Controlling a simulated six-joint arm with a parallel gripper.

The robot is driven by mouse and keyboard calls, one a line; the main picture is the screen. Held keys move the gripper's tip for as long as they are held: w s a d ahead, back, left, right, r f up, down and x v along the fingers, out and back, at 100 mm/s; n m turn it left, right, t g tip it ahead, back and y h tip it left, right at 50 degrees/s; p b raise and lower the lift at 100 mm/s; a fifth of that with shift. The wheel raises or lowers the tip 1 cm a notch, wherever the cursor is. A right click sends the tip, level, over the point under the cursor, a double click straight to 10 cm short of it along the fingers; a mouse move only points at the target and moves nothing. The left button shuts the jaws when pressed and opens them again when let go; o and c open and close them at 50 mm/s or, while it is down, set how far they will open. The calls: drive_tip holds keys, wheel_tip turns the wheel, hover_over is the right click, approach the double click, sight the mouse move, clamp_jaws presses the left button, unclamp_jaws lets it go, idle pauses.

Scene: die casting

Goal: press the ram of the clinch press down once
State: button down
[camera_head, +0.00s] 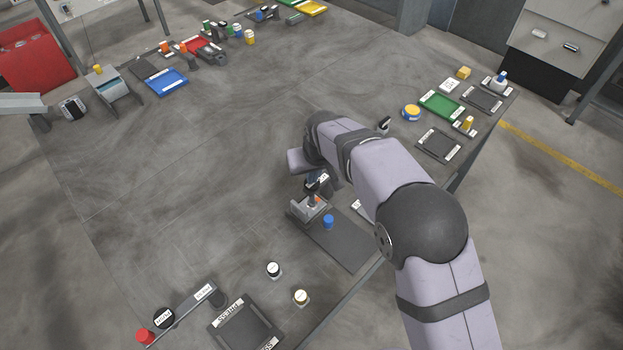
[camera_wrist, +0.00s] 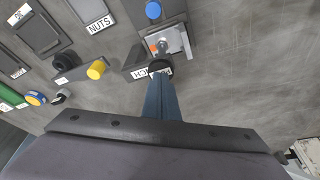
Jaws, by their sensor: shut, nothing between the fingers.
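The clinch press (camera_head: 306,210) is a small grey stand with an orange detail. It stands at the end of a dark plate (camera_head: 345,243), below my forearm. In the wrist view the press (camera_wrist: 172,42) lies just beyond my fingertips. A dark round cap with a white rim (camera_wrist: 160,67), seemingly the ram's top, is at the fingertips and partly covered by them. Beside it is a label ending in "CH". My gripper (camera_wrist: 160,78) is shut and empty, pointing at the cap. I cannot tell whether they touch.
A blue cylinder (camera_head: 328,221) stands on the dark plate near the press; it also shows in the wrist view (camera_wrist: 153,10). Trays and labelled parts line the right edge. The table's middle is clear.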

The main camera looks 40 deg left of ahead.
drive_tip(key=shift+s+d+f, duration=0.15)
drive_tip(key=shift+d+f, duration=0.15)
drive_tip(key=shift+f, duration=0.1)
drive_tip(key=shift+a+r+p, duration=0.2)
drive_tip(key=shift+r+p, duration=0.5)
drive_tip(key=shift+r, duration=0.05)
wheel_tip(320, 180, up, 7)
drive_tip(key=p, duration=0.4)
drive_tip(key=shift+f, duration=0.2)
drive_tip(key=shift+a, duration=0.1)
